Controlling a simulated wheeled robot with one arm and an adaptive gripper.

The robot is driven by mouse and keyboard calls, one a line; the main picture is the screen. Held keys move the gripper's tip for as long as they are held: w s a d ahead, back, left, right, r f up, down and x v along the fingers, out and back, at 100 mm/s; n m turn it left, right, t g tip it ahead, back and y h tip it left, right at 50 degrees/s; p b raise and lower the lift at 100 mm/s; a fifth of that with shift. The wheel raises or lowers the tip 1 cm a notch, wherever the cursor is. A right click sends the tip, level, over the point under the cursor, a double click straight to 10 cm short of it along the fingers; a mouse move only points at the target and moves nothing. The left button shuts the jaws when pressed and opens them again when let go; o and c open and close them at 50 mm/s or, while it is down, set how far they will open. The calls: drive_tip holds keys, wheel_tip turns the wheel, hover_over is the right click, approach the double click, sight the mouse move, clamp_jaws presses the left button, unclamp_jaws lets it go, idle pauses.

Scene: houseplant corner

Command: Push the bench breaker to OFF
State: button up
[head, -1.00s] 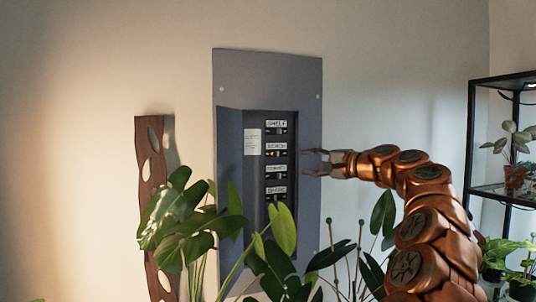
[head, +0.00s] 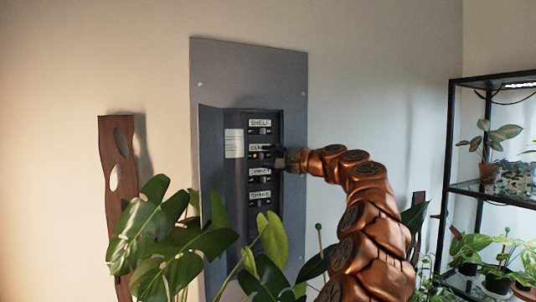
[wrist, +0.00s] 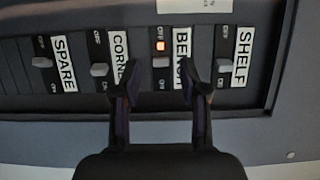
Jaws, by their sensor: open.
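The bench breaker (head: 256,155) is the second row down on the panel in the head view, with a small orange light. In the wrist view the breaker (wrist: 160,58) carries the BENCH label, its orange light lit; its small ON/OFF print is too blurred to read surely. My gripper (head: 280,158) is at the panel's right side, level with that row. In the wrist view my gripper (wrist: 163,88) is open and empty, its fingers either side of the BENCH column. I cannot tell whether a fingertip touches the breaker.
The SHELF breaker (wrist: 226,62) is close on the right, the CORNER breaker (wrist: 99,70) on the left, and SPARE (wrist: 42,62) beyond. Leafy plants (head: 165,240) stand before the grey panel (head: 240,65). A black shelf (head: 455,150) stands at right.

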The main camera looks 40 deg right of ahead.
drive_tip(key=shift+w+a, duration=0.1)
drive_tip(key=shift+w, duration=0.75)
clamp_jaws()
